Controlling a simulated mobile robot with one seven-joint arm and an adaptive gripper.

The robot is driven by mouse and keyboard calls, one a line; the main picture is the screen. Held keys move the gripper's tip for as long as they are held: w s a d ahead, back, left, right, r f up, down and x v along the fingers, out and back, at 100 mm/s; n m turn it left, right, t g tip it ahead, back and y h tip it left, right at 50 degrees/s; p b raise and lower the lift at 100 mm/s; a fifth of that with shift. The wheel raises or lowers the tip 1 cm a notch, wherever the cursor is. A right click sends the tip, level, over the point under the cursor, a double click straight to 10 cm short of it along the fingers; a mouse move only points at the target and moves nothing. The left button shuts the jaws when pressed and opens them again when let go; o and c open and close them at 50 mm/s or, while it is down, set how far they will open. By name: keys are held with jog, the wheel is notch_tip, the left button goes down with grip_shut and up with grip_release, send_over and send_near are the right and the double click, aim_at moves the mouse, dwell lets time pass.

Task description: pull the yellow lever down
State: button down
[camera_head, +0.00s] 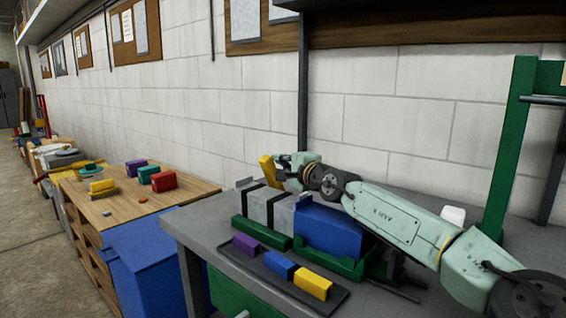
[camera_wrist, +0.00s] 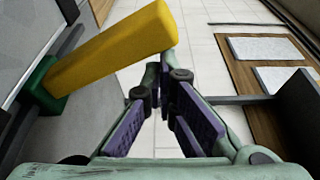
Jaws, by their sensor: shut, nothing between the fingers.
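The yellow lever (camera_head: 267,170) stands up, slightly tilted, behind the grey box on the workbench in the head view. In the wrist view the lever (camera_wrist: 110,48) is a thick yellow bar rising from a green base (camera_wrist: 45,88) at the left toward the top middle. My gripper (camera_head: 283,161) is beside the upper part of the lever, on its right in the head view. In the wrist view my gripper (camera_wrist: 163,78) is shut with nothing between its purple-padded fingers. Its tips are close to the lever's free end; I cannot tell whether they touch it.
A grey box with dark bands (camera_head: 280,210) and a blue box (camera_head: 330,229) stand in green holders on the grey bench (camera_head: 205,223). A dark tray (camera_head: 334,300) in front holds purple, blue and yellow blocks. A green post (camera_head: 508,150) stands at right. The block wall is close behind.

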jog(key=shift+r, duration=0.15)
notch_tip(320, 180, up, 10)
dwell(0.5)
